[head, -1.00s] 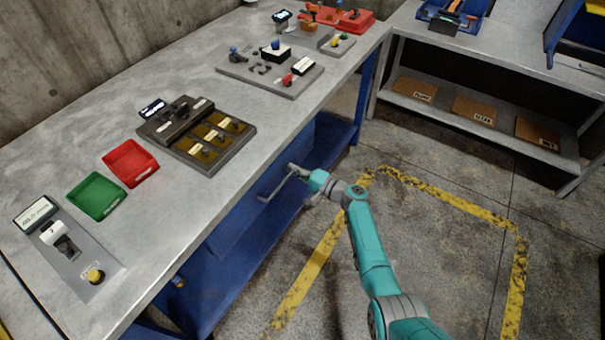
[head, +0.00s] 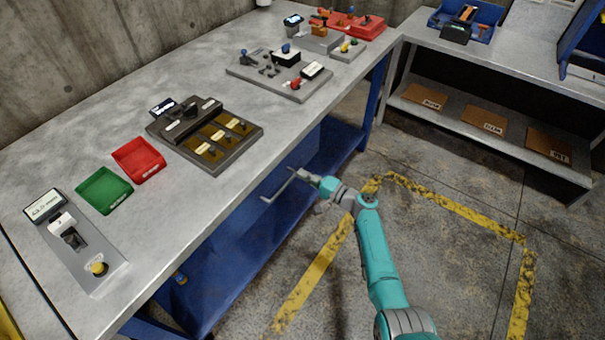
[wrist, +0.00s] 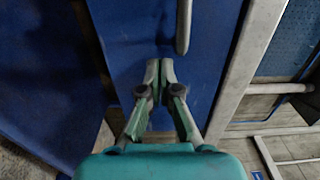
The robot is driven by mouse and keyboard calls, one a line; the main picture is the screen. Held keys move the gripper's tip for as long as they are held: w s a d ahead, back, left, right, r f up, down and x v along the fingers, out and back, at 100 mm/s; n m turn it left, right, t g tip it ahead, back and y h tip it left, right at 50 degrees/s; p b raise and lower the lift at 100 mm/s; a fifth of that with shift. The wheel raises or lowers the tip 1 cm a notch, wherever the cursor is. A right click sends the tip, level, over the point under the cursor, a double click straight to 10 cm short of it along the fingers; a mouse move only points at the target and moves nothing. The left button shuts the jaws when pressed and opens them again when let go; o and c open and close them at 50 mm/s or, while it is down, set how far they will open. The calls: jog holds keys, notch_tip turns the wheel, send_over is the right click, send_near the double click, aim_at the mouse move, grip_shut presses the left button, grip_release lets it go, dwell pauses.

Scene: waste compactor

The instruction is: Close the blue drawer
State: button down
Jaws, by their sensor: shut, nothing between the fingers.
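The blue drawer (head: 245,222) is under the long grey workbench, with its front partly hidden by the tabletop edge. Its grey bar handle (head: 276,188) sticks out toward the aisle. In the wrist view, a blue panel (wrist: 130,60) fills the middle, and a grey bar (wrist: 184,25) shows just beyond my fingertips, slightly right. My gripper (wrist: 160,65) is shut and empty, with its fingertips close to the blue panel. Contact cannot be told. In the head view, my gripper (head: 305,176) is beside the handle's far end. How far the drawer stands open is unclear.
The workbench (head: 75,150) carries a green tray (head: 104,190), a red tray (head: 139,160) and several fixtures. A second bench (head: 520,75) with a lower shelf stands at the back right. The floor inside the yellow tape (head: 455,215) is clear.

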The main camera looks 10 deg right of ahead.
jog(key=v, duration=1.1)
